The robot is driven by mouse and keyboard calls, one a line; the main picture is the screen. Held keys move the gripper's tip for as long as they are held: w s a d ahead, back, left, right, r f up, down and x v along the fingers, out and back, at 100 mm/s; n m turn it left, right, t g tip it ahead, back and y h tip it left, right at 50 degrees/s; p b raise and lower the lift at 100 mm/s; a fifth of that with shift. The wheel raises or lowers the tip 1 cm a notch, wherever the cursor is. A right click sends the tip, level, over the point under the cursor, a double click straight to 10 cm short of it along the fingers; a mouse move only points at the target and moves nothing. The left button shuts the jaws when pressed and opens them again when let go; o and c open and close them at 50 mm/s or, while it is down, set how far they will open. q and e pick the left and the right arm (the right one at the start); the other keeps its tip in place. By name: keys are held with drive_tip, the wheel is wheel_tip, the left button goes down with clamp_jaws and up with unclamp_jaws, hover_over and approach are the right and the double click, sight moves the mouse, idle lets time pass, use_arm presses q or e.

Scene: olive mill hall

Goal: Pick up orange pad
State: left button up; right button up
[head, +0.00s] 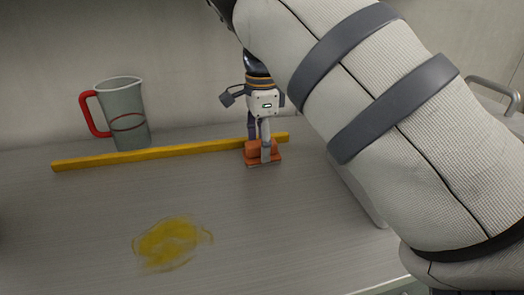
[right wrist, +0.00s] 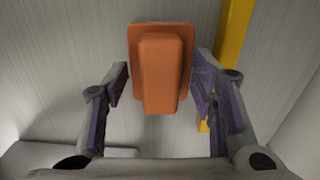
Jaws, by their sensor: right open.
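The orange pad (head: 252,155) lies on the grey worktop, close to the front of the yellow bar, with a raised block along its top. In the right wrist view the orange pad (right wrist: 160,70) sits between and just beyond the fingers. My right gripper (head: 264,148) points down at the pad and partly hides it. In the right wrist view its fingers (right wrist: 162,85) are spread on either side of the pad, open and holding nothing. I cannot tell whether a finger touches the pad. My left gripper is not in view.
A yellow bar (head: 150,154) lies along the back of the worktop (head: 90,220). A grey jug (head: 127,115) with a red handle stands behind it at the left. A yellow smear (head: 170,242) marks the front. The worktop's left and middle are otherwise clear. My right arm covers the right side.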

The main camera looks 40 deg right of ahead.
sight(261, 142)
clamp_jaws()
